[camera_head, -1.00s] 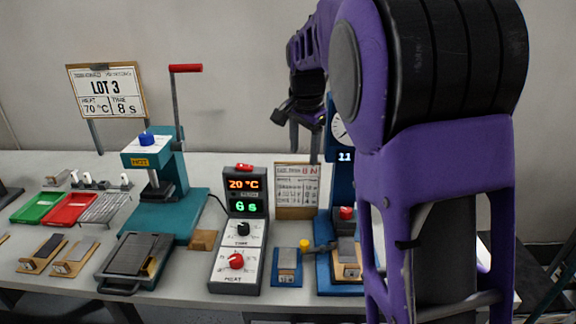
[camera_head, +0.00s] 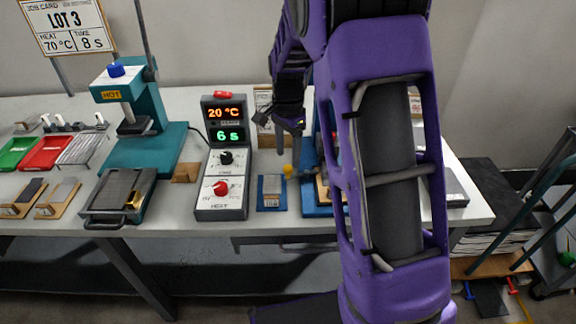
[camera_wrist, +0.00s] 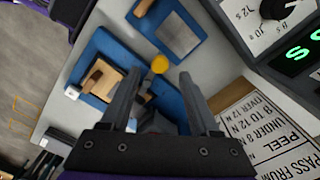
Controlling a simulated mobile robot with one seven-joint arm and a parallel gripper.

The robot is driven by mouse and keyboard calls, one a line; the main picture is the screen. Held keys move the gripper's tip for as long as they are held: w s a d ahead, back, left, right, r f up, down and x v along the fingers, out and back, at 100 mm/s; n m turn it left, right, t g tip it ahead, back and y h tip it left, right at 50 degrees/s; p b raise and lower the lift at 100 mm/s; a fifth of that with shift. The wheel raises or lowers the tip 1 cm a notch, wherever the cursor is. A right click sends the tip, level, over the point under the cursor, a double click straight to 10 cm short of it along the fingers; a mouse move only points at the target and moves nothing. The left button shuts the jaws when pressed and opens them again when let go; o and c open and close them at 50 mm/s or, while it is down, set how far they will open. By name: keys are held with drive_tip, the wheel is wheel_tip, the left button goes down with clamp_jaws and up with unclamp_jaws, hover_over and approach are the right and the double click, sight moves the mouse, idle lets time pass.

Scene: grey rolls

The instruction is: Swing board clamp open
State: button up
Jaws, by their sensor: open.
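My gripper (camera_head: 288,138) is open and points down over the blue tester on the bench. In the wrist view its two fingers (camera_wrist: 158,76) stand apart with nothing held between them. A yellow knob (camera_head: 288,170) shows just below the fingers; in the wrist view the yellow knob (camera_wrist: 160,64) lies just beyond the fingertips, apart from them. Beside it, the blue tester base (camera_wrist: 84,62) carries a wooden board (camera_wrist: 105,82) with a small wooden piece on it. My arm hides most of the tester in the head view. I cannot clearly make out the clamp's shape or position.
A blue block with a grey plate (camera_head: 271,190) sits left of the knob. The control box (camera_head: 222,160) reads 20 °C and 6 s. A teal press (camera_head: 135,130) marked HOT stands further left. A printed card (camera_wrist: 265,130) is close to the right finger.

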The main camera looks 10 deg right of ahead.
sight(288, 167)
drive_tip(key=shift+f, duration=2)
clamp_jaws()
